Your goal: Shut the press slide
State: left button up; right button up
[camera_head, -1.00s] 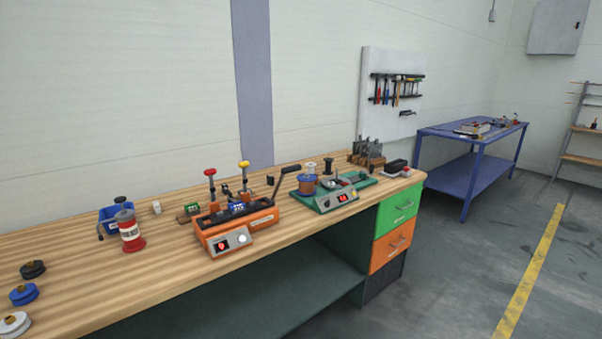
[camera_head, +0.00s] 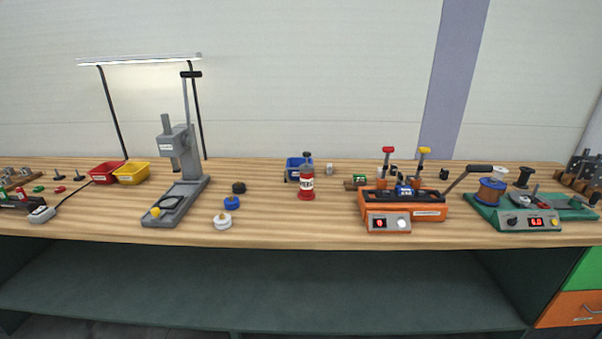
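A grey press (camera_head: 182,145) stands upright on the workbench, left of the middle. A tall lever with a dark crossbar handle (camera_head: 191,74) rises from it. Its grey base reaches toward the bench's front edge. On the base's front part lies a plate or slide (camera_head: 168,203) with a dark ring-like part on it and a yellow knob (camera_head: 155,212) at its front end. The slide appears to stick out forward of the press head, though its exact travel is too small to tell. Neither of my grippers is in view.
Black, blue and white pulleys (camera_head: 231,203) lie right of the press. Red and yellow bins (camera_head: 131,173) stand to its left. A red bottle (camera_head: 306,180), an orange device (camera_head: 404,207) and a green device (camera_head: 531,212) stand further right. A lamp (camera_head: 139,59) arches behind. The front bench strip is mostly clear.

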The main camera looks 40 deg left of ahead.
aim_at(167, 203)
jog(key=u, duration=2.25)
